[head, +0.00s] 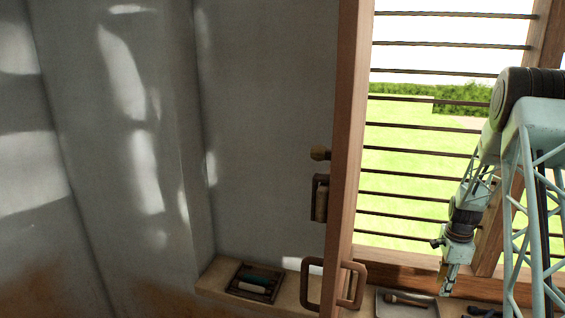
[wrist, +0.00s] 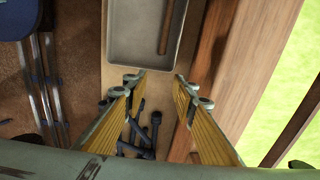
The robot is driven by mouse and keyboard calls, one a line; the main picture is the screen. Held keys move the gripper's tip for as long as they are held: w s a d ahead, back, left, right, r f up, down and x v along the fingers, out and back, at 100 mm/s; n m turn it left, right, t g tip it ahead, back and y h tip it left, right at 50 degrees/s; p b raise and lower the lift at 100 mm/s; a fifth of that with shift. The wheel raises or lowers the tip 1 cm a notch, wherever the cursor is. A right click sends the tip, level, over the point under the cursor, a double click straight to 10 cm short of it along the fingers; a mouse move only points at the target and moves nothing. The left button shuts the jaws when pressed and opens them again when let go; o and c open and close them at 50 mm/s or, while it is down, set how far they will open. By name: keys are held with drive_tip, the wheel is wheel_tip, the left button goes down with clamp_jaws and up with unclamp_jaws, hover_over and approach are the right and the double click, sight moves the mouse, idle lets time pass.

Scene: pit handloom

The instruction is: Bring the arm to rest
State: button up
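My gripper (wrist: 160,88) shows in the wrist view with its two yellow-lined fingers spread apart. Nothing is between the fingertips. It points down over a ledge that holds a grey tray and several dark tools. In the head view my gripper (head: 448,280) hangs at the lower right, in front of the barred window, with its fingertips just above the ledge. My arm (head: 500,150) is bent, with its forearm hanging down.
A grey tray (wrist: 120,50) holds a wooden-handled tool (wrist: 167,25). Dark tools (wrist: 140,130) lie below it. A wooden post (head: 348,150) and barred window (head: 430,160) stand close by. A small box (head: 238,287) with spools sits on the ledge at left.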

drive_tip(key=s+a+r+n+t, duration=0.1)
drive_tip(key=s+a+r+n, duration=0.25)
drive_tip(key=a+r, duration=0.85)
drive_tip(key=s+a+r+n, duration=0.35)
drive_tip(key=a+r, duration=0.45)
drive_tip(key=r, duration=0.8)
drive_tip(key=s+a+r+n+t+b, duration=0.1)
drive_tip(key=s+a+r+n, duration=0.5)
drive_tip(key=s+a+r, duration=0.65)
drive_tip(key=s+a+r+n, duration=0.1)
drive_tip(key=s+a+n, duration=0.2)
drive_tip(key=s, duration=0.6)
drive_tip(key=s+a+r+n+t, duration=0.1)
drive_tip(key=s+a+n, duration=0.2)
drive_tip(key=s, duration=0.6)
drive_tip(key=s+a+r+n, duration=0.1)
drive_tip(key=s+a+n, duration=0.2)
drive_tip(key=s+a, duration=0.3)
drive_tip(key=s, duration=0.3)
drive_tip(key=shift+s+a+y+b, duration=0.25)
drive_tip(key=shift+y+b, duration=0.15)
